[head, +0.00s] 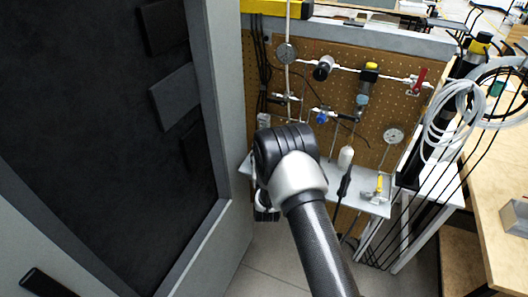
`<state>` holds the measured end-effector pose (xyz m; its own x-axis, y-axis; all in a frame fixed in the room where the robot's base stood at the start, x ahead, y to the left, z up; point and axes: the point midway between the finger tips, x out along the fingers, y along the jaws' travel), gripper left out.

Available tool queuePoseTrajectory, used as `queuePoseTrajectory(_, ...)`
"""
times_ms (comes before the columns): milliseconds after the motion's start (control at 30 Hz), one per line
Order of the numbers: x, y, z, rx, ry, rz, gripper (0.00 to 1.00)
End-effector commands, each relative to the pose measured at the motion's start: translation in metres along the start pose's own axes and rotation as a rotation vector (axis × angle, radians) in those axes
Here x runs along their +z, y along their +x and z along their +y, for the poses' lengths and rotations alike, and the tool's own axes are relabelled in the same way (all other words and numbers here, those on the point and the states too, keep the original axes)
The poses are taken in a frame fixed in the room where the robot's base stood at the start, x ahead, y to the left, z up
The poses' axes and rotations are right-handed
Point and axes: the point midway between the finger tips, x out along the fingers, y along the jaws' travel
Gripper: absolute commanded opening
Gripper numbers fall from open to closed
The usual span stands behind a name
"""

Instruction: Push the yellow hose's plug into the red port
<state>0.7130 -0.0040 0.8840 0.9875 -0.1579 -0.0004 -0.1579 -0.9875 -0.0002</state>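My arm reaches up from the bottom centre of the head view, with its white and black joint in front of the pegboard. A dark part at its far end, which looks like my gripper (266,214), shows low on the left behind this joint. It is small and mostly hidden, so I cannot see its fingers or whether it holds anything. I cannot make out the yellow hose, its plug or the red port in this view.
A large grey cabinet frame (225,100) with a dark panel stands close on the left. A pegboard (300,85) behind carries gauges, valves, pipes and a red lever (418,80). A narrow shelf (375,207) runs below it. Coiled white tubing (440,125) hangs at right, near a wooden bench (497,160).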

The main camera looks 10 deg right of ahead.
Motion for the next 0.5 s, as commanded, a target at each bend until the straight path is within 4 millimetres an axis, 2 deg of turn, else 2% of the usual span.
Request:
queuePoseTrajectory(133, 0.000, -0.003, 0.000, 0.000, 0.000, 0.000, 0.45)
queuePoseTrajectory(233, 0.000, -0.014, 0.000, -0.001, -0.001, -0.002, 0.45)
queuePoseTrajectory(500, 0.001, -0.071, -0.001, -0.002, -0.001, -0.004, 0.45)
